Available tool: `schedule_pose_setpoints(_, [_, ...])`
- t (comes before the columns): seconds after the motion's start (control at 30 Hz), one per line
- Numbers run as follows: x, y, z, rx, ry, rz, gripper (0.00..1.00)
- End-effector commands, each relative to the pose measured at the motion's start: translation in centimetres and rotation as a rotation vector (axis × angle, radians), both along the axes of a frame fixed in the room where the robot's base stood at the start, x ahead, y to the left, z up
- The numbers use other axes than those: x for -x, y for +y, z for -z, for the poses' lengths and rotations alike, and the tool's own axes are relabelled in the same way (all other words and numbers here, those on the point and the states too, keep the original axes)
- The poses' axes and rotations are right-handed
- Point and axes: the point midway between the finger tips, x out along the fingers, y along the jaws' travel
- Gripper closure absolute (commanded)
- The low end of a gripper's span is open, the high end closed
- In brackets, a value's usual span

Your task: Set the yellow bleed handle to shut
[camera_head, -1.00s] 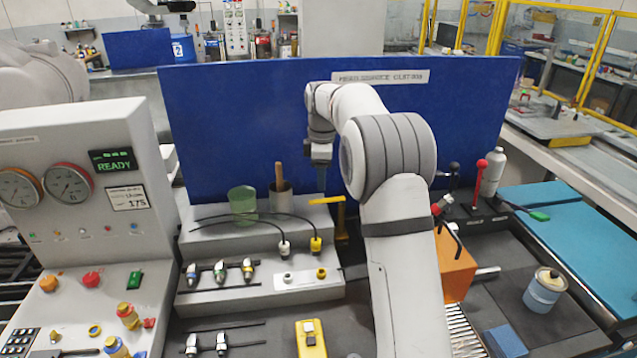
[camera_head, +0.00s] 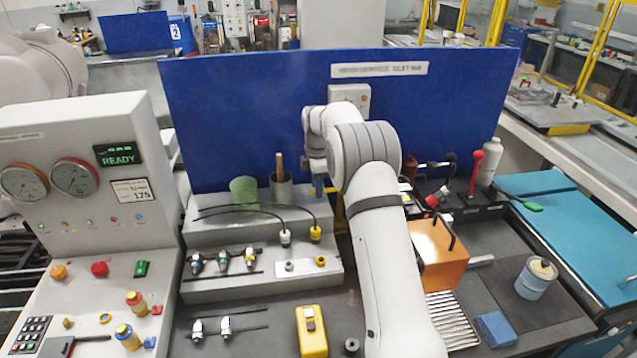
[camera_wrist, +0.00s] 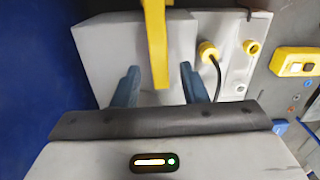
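The yellow bleed handle (camera_wrist: 157,45) is a flat bar that runs down from the top edge of the wrist view. Its near end lies between the two fingers of my gripper (camera_wrist: 159,80), with a gap on each side. My gripper is open, with blue-grey fingers, and does not appear to touch the bar. In the head view my gripper (camera_head: 318,186) points down beside the right end of the grey stepped stand. The handle's yellow post (camera_head: 340,214) shows there, with most of the lever hidden behind my gripper and arm.
The grey stepped stand (camera_head: 210,236) carries a green cup (camera_head: 243,190), a grey cup (camera_head: 281,192) and black cables with white and yellow plugs. The blue panel (camera_head: 230,120) stands close behind. An orange block (camera_head: 440,262) and a red-knobbed lever (camera_head: 476,165) are to the right.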

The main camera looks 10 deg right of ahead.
Motion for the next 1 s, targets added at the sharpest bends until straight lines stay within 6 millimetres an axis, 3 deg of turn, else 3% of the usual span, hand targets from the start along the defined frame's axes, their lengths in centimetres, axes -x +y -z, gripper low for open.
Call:
schedule_pose_setpoints(0.27, [0.01, -0.05, 0.17, 0.0, 0.0, 0.001, 0.62])
schedule_pose_setpoints(0.73, [0.01, -0.1, 0.12, 0.0, -0.001, 0.002, 1.0])
schedule_pose_setpoints(1.0, [-0.01, -0.14, 0.1, 0.0, -0.001, 0.002, 1.0])
